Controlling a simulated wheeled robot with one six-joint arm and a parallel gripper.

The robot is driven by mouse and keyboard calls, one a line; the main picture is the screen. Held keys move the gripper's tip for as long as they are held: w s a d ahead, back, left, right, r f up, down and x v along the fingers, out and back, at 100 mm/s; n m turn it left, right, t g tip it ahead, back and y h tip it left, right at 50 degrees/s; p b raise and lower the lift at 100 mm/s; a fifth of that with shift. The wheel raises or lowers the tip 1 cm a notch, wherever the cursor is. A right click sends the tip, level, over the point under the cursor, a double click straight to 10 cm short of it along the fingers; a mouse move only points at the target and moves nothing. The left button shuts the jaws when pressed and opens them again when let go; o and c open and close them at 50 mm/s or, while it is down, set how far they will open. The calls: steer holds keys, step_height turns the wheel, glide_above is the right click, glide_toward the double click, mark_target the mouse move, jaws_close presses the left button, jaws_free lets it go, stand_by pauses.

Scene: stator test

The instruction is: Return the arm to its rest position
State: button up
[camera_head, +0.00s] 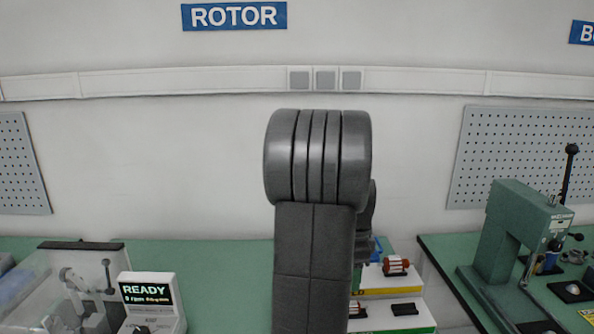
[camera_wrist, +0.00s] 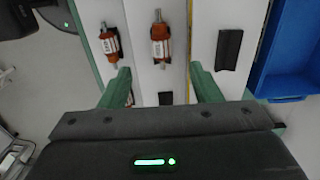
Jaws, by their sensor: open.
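My dark grey arm rises through the middle of the head view, and it hides my gripper there. In the wrist view my gripper (camera_wrist: 162,82) shows two green fingers set wide apart, open, with nothing between them. Two orange-and-steel rotors, a left one (camera_wrist: 110,44) and a right one (camera_wrist: 159,42), lie on white strips beyond the fingertips, apart from them. An orange rotor (camera_head: 396,266) also shows in the head view, on a white stand right of my arm.
An empty black holder (camera_wrist: 229,50) and a blue bin (camera_wrist: 288,80) are at right in the wrist view. In the head view, a tester with a READY screen (camera_head: 149,293) stands at left by a clear-covered machine (camera_head: 85,290). A green press (camera_head: 512,235) stands at right.

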step_height(320, 180, down, 10)
steer(key=shift+f+p, duration=0.25)
steer(key=shift+p, duration=0.1)
step_height(320, 180, up, 7)
steer(key=p, duration=0.5)
steer(key=shift+w+f, duration=0.1)
steer(key=shift+r+p, duration=0.45)
steer(key=shift+r, duration=0.15)
